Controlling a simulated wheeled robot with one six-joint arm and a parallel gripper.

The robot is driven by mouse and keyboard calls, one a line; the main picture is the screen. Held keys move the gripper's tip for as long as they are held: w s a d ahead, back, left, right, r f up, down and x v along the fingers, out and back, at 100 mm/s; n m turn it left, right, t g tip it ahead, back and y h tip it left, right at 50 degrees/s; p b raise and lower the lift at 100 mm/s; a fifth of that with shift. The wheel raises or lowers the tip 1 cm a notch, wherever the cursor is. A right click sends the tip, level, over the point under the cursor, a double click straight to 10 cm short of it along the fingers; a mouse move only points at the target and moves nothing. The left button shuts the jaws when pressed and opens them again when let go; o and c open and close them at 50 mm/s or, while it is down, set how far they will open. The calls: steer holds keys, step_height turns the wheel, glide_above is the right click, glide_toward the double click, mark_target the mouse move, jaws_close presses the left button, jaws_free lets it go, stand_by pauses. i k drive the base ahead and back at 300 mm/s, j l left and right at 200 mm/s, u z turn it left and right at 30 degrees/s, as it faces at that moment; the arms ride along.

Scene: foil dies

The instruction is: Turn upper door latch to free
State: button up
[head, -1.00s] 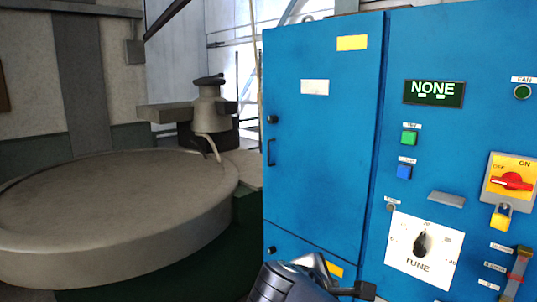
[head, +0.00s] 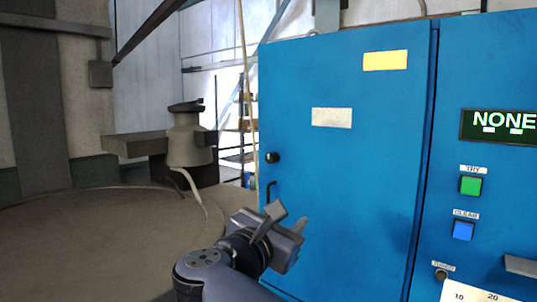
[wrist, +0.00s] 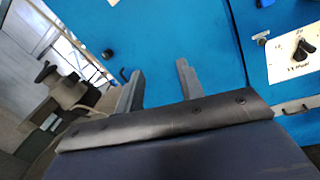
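The upper door latch (head: 272,157) is a small black round knob near the left edge of the blue upper cabinet door (head: 340,200). It also shows in the wrist view (wrist: 108,54), left of and beyond the fingers. The door appears closed. A black bar handle (head: 270,189) sits just below the latch. My gripper (head: 286,217) is below the latch and handle in the head view, apart from the latch. In the wrist view my gripper (wrist: 158,70) has its two fingers spread with nothing between them. The latch's exact turn position is too small to tell.
A control panel with a green TRY button (head: 471,186), a blue CLEAR button (head: 463,230) and a NONE display (head: 500,126) is at right. A large round machine bed (head: 90,245) is at left. The space before the door looks free.

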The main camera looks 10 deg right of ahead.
mark_target(273, 158)
steer(key=i+j+z, duration=0.15)
steer(key=i+j, duration=0.25)
steer(key=i, duration=0.3)
steer(key=i+j+z, duration=0.15)
steer(key=i+j, duration=0.35)
steer(key=i, duration=0.2)
